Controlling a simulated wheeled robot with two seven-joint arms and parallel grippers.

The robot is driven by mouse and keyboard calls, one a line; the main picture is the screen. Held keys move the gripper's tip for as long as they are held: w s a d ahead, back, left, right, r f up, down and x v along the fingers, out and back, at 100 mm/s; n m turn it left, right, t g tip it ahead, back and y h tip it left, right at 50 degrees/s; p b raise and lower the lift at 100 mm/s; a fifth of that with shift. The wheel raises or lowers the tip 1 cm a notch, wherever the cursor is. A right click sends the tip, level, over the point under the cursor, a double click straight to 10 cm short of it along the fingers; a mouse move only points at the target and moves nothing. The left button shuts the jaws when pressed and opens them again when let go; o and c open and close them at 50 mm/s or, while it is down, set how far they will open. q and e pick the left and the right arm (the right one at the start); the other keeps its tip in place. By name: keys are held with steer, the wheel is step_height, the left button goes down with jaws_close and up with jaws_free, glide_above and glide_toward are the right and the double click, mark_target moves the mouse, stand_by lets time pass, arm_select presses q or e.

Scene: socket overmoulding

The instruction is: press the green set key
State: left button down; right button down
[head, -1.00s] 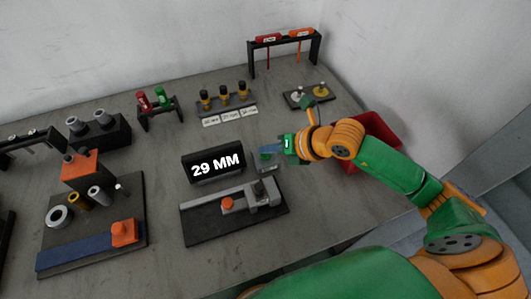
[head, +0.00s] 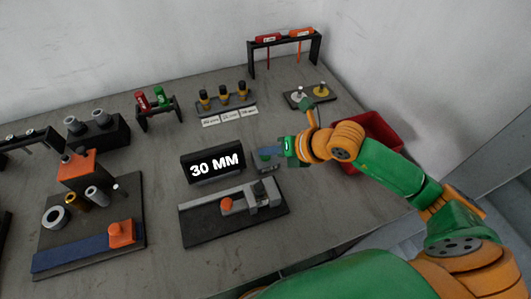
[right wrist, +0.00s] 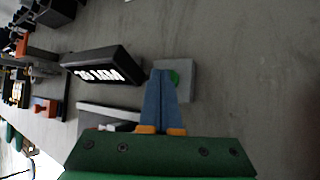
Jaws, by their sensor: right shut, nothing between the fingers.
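The green set key (right wrist: 174,78) sits on a small grey box (right wrist: 183,92), partly hidden behind my fingertips in the right wrist view. In the head view the box (head: 266,167) stands just right of the black display (head: 213,167), which reads 30 MM. My right gripper (head: 262,150) is shut and empty, with its blue fingers at the key. In the right wrist view the fingertips (right wrist: 161,72) overlap the key's left edge; I cannot tell for sure whether they touch it. My left gripper is out of view.
A measuring fixture with a grey slide (head: 250,199) lies in front of the display. A red bin (head: 376,128) is behind my right forearm. Labelled holders (head: 228,112) and a small tray (head: 310,99) stand farther back. A board with parts (head: 90,228) is at left.

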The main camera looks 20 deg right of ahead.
mark_target(269, 160)
steer(key=shift+r+p, duration=0.7)
steer(key=shift+r, duration=0.2)
step_height(269, 160, up, 5)
steer(key=p, duration=0.4)
steer(key=shift+f, duration=0.1)
stand_by(0.6)
